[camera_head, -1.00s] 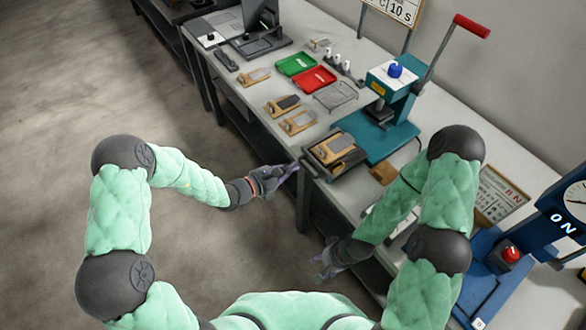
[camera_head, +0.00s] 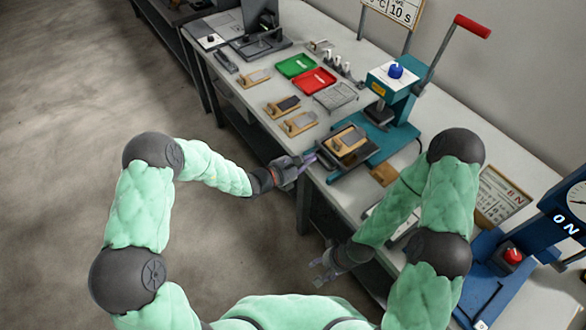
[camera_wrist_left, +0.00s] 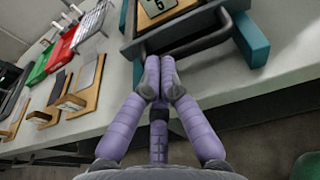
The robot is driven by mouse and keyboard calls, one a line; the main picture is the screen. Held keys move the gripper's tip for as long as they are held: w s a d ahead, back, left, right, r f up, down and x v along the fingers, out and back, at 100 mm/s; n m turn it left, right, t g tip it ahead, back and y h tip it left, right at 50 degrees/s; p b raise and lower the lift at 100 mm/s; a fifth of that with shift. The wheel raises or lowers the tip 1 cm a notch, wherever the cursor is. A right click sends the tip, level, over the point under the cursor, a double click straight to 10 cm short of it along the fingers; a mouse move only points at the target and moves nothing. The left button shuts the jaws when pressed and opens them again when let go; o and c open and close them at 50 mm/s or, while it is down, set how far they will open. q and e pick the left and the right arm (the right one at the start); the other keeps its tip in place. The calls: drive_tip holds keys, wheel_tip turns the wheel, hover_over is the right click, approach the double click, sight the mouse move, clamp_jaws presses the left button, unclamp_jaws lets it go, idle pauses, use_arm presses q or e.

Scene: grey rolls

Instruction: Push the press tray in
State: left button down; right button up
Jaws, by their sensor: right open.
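The press tray (camera_head: 338,172) is a dark tray with a handle on its front. A wooden block with a plate (camera_head: 349,139) sits on it, in front of the teal press (camera_head: 392,100). My left gripper (camera_head: 312,158) is at the tray's front. In the left wrist view the purple fingers (camera_wrist_left: 158,76) are together, with their tips at the dark tray handle (camera_wrist_left: 196,40); nothing shows between them. My right gripper (camera_head: 322,270) is open and empty, low beside the bench front.
Wooden blocks with plates (camera_head: 300,124), a green tray (camera_head: 296,65), a red tray (camera_head: 314,81) and a wire rack (camera_head: 336,95) lie left of the press. A blue machine with a red button (camera_head: 513,255) stands at the right.

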sight(331, 144)
use_arm(q)
drive_tip(key=x, duration=0.3)
drive_tip(key=r+b+x, duration=0.1)
drive_tip(key=x, duration=0.3)
drive_tip(key=r+b+x, duration=0.1)
drive_tip(key=x, duration=0.2)
drive_tip(key=shift+w+d, duration=0.2)
drive_tip(key=shift+d, duration=0.3)
drive_tip(key=shift+w+d, duration=0.15)
drive_tip(key=shift+d, duration=0.05)
drive_tip(key=shift+r, duration=0.15)
use_arm(e)
wheel_tip(331, 144, down, 2)
drive_tip(key=shift+f, duration=0.1)
use_arm(q)
drive_tip(key=shift+r, duration=0.1)
use_arm(e)
drive_tip(key=shift+s, duration=0.1)
use_arm(q)
drive_tip(key=shift+w, duration=0.1)
